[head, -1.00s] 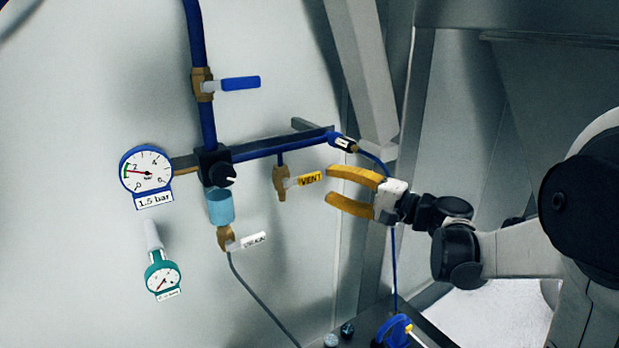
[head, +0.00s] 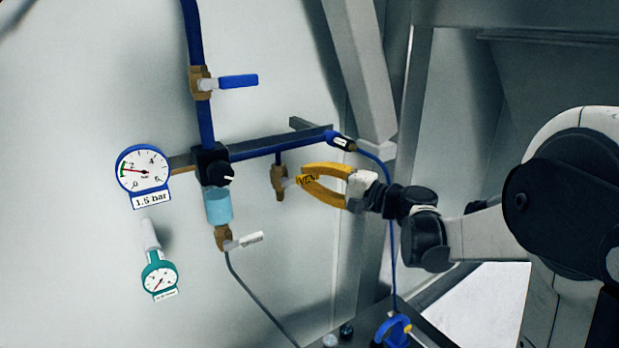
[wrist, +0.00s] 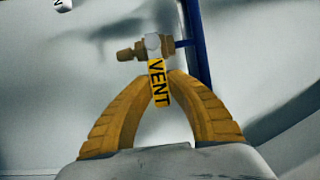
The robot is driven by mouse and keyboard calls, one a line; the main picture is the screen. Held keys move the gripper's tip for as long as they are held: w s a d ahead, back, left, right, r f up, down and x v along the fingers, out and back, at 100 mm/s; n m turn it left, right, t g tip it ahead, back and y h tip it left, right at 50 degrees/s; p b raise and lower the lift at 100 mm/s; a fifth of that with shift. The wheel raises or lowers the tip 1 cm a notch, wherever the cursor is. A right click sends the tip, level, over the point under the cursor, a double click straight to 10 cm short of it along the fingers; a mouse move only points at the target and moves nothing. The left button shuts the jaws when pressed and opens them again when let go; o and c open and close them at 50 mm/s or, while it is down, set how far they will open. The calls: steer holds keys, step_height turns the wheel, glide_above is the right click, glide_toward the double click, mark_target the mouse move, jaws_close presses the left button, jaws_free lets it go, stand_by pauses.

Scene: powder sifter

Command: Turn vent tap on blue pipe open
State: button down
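The vent tap (head: 278,182) is a brass valve hanging under the blue pipe (head: 262,150). Its lever carries a yellow VENT label (head: 306,181) and points right, across the pipe. My gripper (head: 303,181) has its two yellow fingers on either side of the lever's labelled end, with the tips drawn close together. In the wrist view, the brass tap (wrist: 150,47) is just beyond the fingertips (wrist: 166,78), and the VENT label (wrist: 158,82) runs down between them. The fingers look closed in on the lever; exact contact is hard to see.
A blue-handled valve (head: 238,81) sits on the vertical pipe above. A black regulator (head: 213,165), a 1.5 bar gauge (head: 142,170) and a white-levered drain tap (head: 240,241) are to the left. A grey post (head: 360,70) stands to the right, behind my gripper.

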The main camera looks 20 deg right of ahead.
mark_target(302, 175)
steer(key=shift+r, duration=0.2)
steer(key=n+p, duration=0.1)
steer(key=r+n+h+p, duration=0.1)
steer(key=r+n+p, duration=0.1)
steer(key=p, duration=0.1)
steer(key=shift+a+r+n+g, duration=0.15)
steer(key=shift+a+n+g, duration=0.1)
steer(key=shift+n+g, duration=0.15)
steer(key=n+h+p, duration=0.1)
steer(key=a+r+n+p, duration=0.1)
steer(key=shift+s+r+n+g+h+p, duration=0.2)
steer(key=shift+r+n+g+h+p, duration=0.1)
steer(key=shift+h+p, duration=0.1)
steer(key=shift+s+a+r+n+h+p, duration=0.1)
steer(key=shift+a+r+n+h+p, duration=0.15)
steer(key=shift+n+h+p, duration=0.35)
steer(key=shift+s+a+r+n+t+h+p, duration=0.2)
steer(key=shift+a+n+h+p, duration=0.3)
steer(key=shift+n, duration=0.45)
steer(key=shift+s+a+r+n+t+h+p, duration=0.1)
steer(key=shift+s+a+r+n+h+p, duration=0.2)
steer(key=shift+a+n+h, duration=0.55)
steer(key=shift+s+a+n+t+h+p, duration=0.1)
steer(key=shift+a+n+h+p, duration=0.35)
steer(key=shift+n, duration=0.65)
